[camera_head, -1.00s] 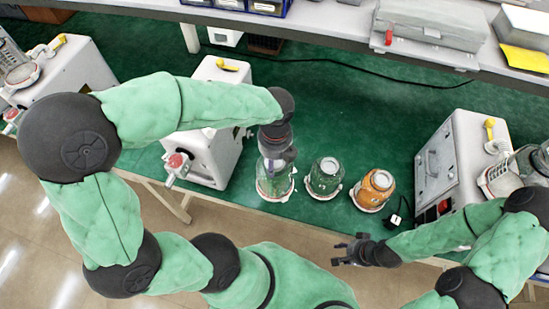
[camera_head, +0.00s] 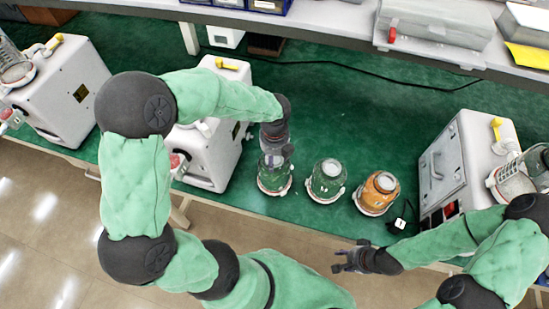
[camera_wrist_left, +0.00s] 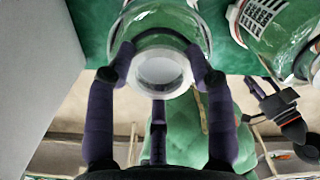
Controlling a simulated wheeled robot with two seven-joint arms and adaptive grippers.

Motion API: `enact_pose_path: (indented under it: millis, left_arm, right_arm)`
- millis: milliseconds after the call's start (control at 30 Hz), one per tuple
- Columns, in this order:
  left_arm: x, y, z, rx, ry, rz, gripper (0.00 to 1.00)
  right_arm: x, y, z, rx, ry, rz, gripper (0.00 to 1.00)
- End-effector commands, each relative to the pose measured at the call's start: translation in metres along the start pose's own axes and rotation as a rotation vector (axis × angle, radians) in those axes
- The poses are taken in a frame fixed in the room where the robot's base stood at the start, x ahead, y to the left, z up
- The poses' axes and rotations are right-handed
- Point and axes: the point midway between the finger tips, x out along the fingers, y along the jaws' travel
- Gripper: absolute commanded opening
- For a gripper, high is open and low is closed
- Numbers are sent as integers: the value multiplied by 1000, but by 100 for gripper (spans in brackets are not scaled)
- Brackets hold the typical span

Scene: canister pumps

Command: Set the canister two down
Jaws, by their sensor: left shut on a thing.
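My left gripper (camera_head: 276,152) is shut on a clear glass canister (camera_head: 274,181) with a pale rim at its bottom. In the left wrist view, its dark fingers sit on both sides of the canister's neck (camera_wrist_left: 163,72). The canister is upright, at or just above the green bench; I cannot tell if it touches. A similar clear canister (camera_head: 327,181) stands just right of it. An orange-filled canister (camera_head: 378,194) stands further right. My right gripper (camera_head: 352,258) is open and empty in front of the bench edge.
A white pump unit (camera_head: 212,150) stands close left of the held canister. Another unit (camera_head: 62,92) is far left, and one with a glass canister (camera_head: 455,165) is at right. A black cable (camera_head: 350,65) crosses the green bench (camera_head: 340,115), clear behind the canisters.

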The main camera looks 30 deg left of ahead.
Motion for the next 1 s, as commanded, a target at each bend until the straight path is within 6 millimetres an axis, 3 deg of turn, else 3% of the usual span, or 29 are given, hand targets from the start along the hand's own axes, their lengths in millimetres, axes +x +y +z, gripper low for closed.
enact_pose_path:
  millis: [367, 400, 467, 500, 833, 1000]
  left_arm:
    - [2, 0, 1, -1, -3, -2, 0]
    - [4, 0, 0, -1, -1, -1, 57]
    - [3, 0, 0, -1, -2, -1, 74]
    - [3, 0, 0, -1, -2, -1, 78]
    - [2, 0, 0, -1, -2, -1, 78]
    - [-13, -1, 1, -2, -4, -3, 78]
  right_arm:
    - [1, 0, 0, 0, 0, 0, 40]
    - [1, 0, 0, 0, 0, 0, 40]
    - [1, 0, 0, 0, 0, 0, 40]
    - [1, 0, 0, 0, 0, 0, 40]
    - [0, 0, 0, 0, 0, 0, 40]
    - [-4, -2, 0, 0, 0, 0, 40]
